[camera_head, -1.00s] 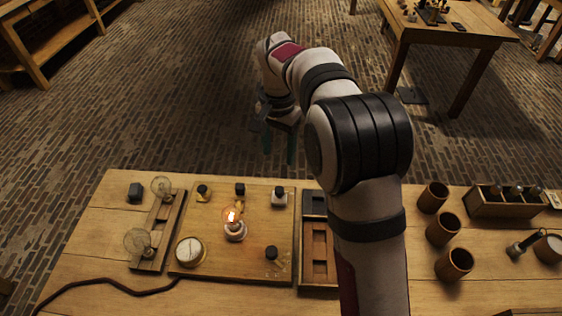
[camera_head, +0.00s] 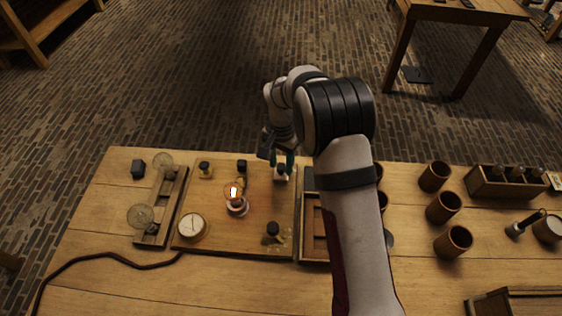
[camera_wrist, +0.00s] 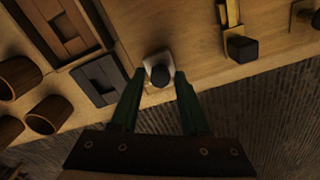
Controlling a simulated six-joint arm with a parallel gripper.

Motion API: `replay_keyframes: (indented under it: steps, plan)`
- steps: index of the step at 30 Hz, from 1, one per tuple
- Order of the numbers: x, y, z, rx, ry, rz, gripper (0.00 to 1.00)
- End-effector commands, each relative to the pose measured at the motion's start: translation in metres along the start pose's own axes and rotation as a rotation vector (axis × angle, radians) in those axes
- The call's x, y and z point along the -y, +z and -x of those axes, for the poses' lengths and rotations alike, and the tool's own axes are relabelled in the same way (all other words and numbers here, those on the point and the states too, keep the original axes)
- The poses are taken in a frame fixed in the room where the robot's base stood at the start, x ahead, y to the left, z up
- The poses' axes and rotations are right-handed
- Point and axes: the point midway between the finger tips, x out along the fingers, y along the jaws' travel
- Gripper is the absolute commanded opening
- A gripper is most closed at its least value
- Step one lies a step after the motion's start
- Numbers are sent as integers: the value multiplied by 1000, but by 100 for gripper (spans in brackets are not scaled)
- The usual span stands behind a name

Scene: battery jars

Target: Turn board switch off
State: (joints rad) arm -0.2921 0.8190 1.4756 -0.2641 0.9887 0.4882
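The wooden board (camera_head: 210,235) lies on the bench with a lit bulb (camera_head: 235,195) near its middle. At its far right corner a white square base carries a black knob (camera_head: 282,170); the knob also shows in the wrist view (camera_wrist: 160,76). Left of it is a black block handle (camera_head: 242,165), seen on a brass strip in the wrist view (camera_wrist: 241,48). I cannot tell for certain which is the switch. My gripper (camera_head: 281,158) is open and empty by the knob; its green fingers (camera_wrist: 160,84) frame the knob in the wrist view. Contact is not visible.
A round white dial (camera_head: 192,227) and other black-topped parts (camera_head: 273,232) stand on the board. A lamp strip (camera_head: 165,205) lies left, a compartmented tray (camera_head: 314,246) right, partly behind my arm. Several brown jars (camera_head: 443,207) stand farther right.

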Motion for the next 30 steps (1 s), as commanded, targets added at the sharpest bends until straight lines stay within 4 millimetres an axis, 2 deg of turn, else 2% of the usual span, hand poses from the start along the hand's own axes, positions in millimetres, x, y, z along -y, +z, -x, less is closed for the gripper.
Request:
replay_keyframes:
  steps: [1,7,20,30]
  plan:
    - [0,0,0,0,0,0,35]
    - [0,0,0,0,0,0,0]
    - [0,0,1,0,0,45,0]
    - [0,0,1,1,0,294,0]
